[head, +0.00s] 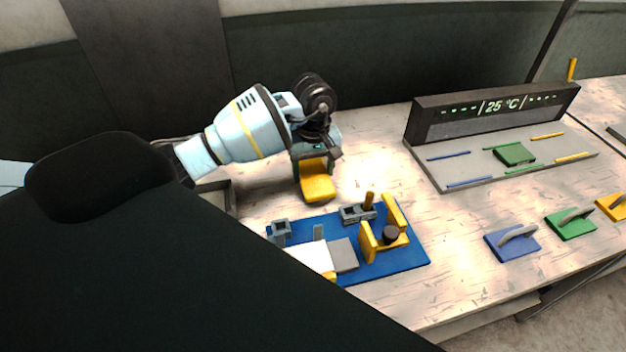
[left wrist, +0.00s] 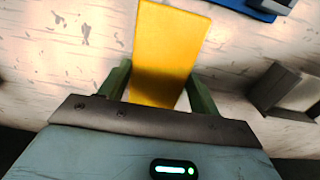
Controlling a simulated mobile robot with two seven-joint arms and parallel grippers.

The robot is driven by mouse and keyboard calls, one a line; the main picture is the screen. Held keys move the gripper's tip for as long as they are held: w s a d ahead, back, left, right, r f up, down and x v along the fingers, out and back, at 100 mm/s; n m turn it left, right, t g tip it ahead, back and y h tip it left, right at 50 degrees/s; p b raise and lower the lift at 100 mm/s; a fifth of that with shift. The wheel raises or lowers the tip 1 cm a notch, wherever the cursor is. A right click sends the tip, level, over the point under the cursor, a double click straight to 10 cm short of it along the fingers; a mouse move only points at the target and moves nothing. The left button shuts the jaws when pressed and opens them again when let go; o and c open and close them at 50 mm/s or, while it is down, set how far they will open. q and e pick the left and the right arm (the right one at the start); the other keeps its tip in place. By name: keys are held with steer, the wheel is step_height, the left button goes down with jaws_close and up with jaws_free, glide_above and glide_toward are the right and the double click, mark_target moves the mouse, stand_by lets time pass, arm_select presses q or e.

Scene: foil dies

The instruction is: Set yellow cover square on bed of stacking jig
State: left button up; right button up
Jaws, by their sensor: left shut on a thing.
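My left gripper (head: 314,160) is shut on the yellow cover (head: 318,188), a flat yellow slab that extends from the jaws towards the jig. In the left wrist view the cover (left wrist: 168,50) sits between the two green fingers of the gripper (left wrist: 160,90). The stacking jig (head: 405,258) has a blue base and stands in front of the cover, apart from it. A grey block (head: 344,254) and a white flat piece (head: 312,257) show on its near left side. A dark foreground shape hides the jig's lower left. My right gripper is not seen.
The jig carries a yellow upright clamp (head: 369,243) with a black knob and small grey blocks (head: 281,230). To the right are blue (head: 505,247), green (head: 565,228) and yellow (head: 606,211) handled plates. A grey tray (head: 470,171) and a display (head: 490,115) stand behind.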

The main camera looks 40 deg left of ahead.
mark_target(314, 174)
arm_select(q)
steer(key=shift+f, duration=1.9)
steer(key=shift+f, duration=0.2)
steer(key=o, duration=1)
steer(key=shift+r, duration=0.1)
step_height(314, 174, up, 12)
steer(key=shift+f, duration=0.1)
steer(key=shift+r, duration=0.2)
steer(key=shift+o, duration=0.5)
